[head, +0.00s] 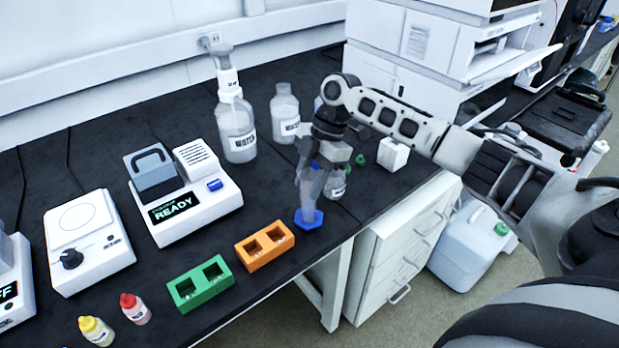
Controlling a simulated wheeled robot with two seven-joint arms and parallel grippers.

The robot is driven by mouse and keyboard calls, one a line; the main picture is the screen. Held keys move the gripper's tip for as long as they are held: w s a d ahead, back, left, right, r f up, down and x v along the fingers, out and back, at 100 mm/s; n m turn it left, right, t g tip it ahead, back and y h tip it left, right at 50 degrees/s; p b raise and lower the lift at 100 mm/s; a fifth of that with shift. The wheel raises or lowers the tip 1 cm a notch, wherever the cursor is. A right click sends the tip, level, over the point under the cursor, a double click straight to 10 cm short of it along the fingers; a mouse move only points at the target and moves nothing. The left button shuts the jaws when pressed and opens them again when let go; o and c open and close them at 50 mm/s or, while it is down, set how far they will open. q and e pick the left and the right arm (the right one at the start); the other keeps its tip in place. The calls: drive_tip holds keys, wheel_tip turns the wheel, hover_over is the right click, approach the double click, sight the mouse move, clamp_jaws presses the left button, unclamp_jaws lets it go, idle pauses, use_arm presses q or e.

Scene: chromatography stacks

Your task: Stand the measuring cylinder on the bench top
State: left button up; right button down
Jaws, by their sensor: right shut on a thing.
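The measuring cylinder (309,201) is a clear tube with a blue hexagonal foot, in the head view right of the middle. It is roughly upright, with its foot at or just above the black bench top (345,217) near the front edge. I cannot tell whether the foot touches the bench. My right gripper (312,173) is shut on the upper part of the cylinder, reaching down from above. The fingers hide part of the tube. My left gripper is not in view.
An orange two-well block (264,246) stands just left of the cylinder, with a green block (200,284) beyond it. A clear bottle (336,182) stands close behind the gripper. A water bottle (237,128) and a white box (393,154) stand farther back. The bench's front edge is close.

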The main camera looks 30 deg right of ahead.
drive_tip(key=shift+f, duration=0.1)
drive_tip(key=c, duration=0.9)
unclamp_jaws()
drive_tip(key=shift+c, duration=0.2)
drive_tip(key=v, duration=1.2)
drive_tip(key=shift+b, duration=0.35)
